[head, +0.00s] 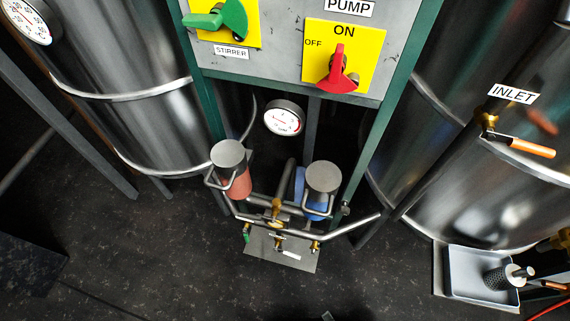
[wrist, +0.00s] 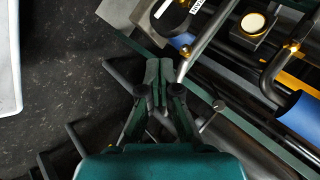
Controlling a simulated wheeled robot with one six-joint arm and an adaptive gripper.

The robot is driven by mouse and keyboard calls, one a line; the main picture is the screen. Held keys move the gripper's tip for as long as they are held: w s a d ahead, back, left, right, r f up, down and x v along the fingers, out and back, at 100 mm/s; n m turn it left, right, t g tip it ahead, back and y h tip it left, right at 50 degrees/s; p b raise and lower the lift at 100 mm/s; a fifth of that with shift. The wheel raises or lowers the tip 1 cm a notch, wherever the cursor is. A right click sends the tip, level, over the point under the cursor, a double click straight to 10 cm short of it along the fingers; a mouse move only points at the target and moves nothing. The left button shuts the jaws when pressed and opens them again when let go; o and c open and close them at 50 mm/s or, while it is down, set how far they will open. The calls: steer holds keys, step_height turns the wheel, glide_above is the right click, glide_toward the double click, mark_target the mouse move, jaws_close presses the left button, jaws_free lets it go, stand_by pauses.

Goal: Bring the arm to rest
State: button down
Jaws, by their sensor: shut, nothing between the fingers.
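My gripper (wrist: 158,78) shows in the wrist view with its two dark green fingers together, nothing between them. It is over the dark floor, beside a grey metal pipe and frame on its right; whether it touches them I cannot tell. In the head view I cannot make out the gripper or the rest of my arm.
The head view shows a panel with a green stirrer switch (head: 222,18) and red pump switch (head: 338,72). Below stand pipes with valves (head: 277,212) and a gauge (head: 283,118). Steel tanks flank them. A grey tray (head: 456,272) is at lower right. Floor (head: 150,250) is open at lower left.

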steer(key=s+d+r+n+t+h, duration=0.1)
steer(key=r+n, duration=0.4)
steer(key=r, duration=1)
steer(key=s+d+r+n+t+h, duration=0.1)
steer(key=d+r+n+t, duration=0.3)
steer(key=r, duration=1.1)
steer(key=s+n+t, duration=0.1)
steer(key=n, duration=0.1)
steer(key=shift+s+r+n+h, duration=0.3)
steer(key=shift+s+r+h, duration=0.05)
steer(key=shift+r+h, duration=0.05)
